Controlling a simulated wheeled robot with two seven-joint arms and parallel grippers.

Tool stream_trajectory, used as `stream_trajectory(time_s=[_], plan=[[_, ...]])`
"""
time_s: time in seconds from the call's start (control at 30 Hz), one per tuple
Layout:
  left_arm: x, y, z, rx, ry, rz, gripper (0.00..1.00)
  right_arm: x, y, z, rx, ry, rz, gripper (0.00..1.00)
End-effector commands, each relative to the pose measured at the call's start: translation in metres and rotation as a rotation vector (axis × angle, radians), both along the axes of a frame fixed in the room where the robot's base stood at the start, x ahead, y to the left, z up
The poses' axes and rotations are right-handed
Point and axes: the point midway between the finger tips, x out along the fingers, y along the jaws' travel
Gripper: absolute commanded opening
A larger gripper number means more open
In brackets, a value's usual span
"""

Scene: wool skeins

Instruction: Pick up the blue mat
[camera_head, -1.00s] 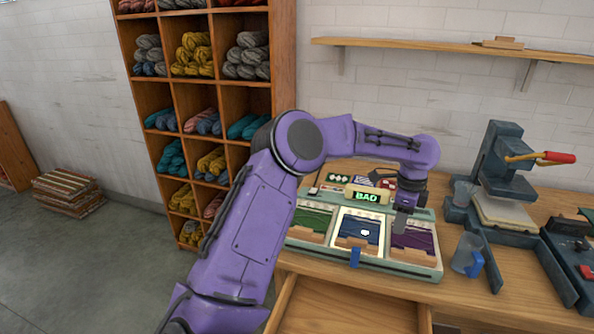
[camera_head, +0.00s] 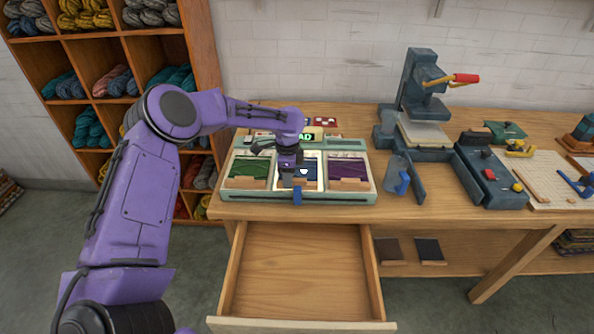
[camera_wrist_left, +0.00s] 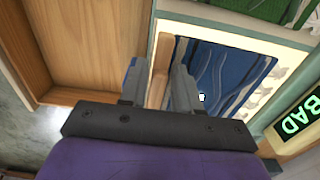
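The blue mat (camera_head: 311,170) lies in the middle, brightly lit bay of a pale green three-bay tray (camera_head: 228,199); my left gripper hides part of it. In the left wrist view the mat (camera_wrist_left: 228,72) is dark blue with wavy lines and a small white cursor-like mark. My left gripper (camera_head: 290,176) points down over the middle bay's left front part. In the left wrist view its two grey fingers (camera_wrist_left: 157,85) are apart. A wooden block edge shows between and beyond them; I cannot tell whether they touch it. My right gripper is not in view.
A green mat (camera_head: 248,166) and a purple mat (camera_head: 346,168) fill the side bays. A lit sign (camera_head: 308,136) reads "BAD". An open, empty drawer (camera_head: 300,270) juts out below.

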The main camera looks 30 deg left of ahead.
Motion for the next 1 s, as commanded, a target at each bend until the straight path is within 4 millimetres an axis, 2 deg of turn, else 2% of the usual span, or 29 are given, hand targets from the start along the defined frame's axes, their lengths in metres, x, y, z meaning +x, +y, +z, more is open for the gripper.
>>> stream_trajectory(time_s=[0.23, 0.27, 0.33, 0.37, 0.77, 0.93, 1.0], plan=[[0.0, 0.0, -0.004, -0.001, -0.003, 0.0, 0.32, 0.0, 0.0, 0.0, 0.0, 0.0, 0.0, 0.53], [0.0, 0.0, -0.004, -0.001, -0.003, 0.0, 0.25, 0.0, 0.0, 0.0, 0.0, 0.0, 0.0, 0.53], [0.0, 0.0, -0.004, 0.0, -0.001, 0.0, 0.03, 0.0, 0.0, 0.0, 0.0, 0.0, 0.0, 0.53], [0.0, 0.0, -0.004, 0.0, -0.001, 0.0, 0.0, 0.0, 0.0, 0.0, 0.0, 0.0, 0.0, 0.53], [0.001, 0.0, 0.001, 0.001, -0.003, 0.0, 0.0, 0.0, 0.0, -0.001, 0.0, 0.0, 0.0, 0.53], [0.002, 0.0, 0.027, -0.001, -0.006, 0.0, 0.0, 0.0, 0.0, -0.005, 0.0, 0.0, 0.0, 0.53], [-0.007, -0.003, 0.039, -0.001, -0.005, -0.002, 0.0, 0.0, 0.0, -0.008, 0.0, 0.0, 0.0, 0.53]])
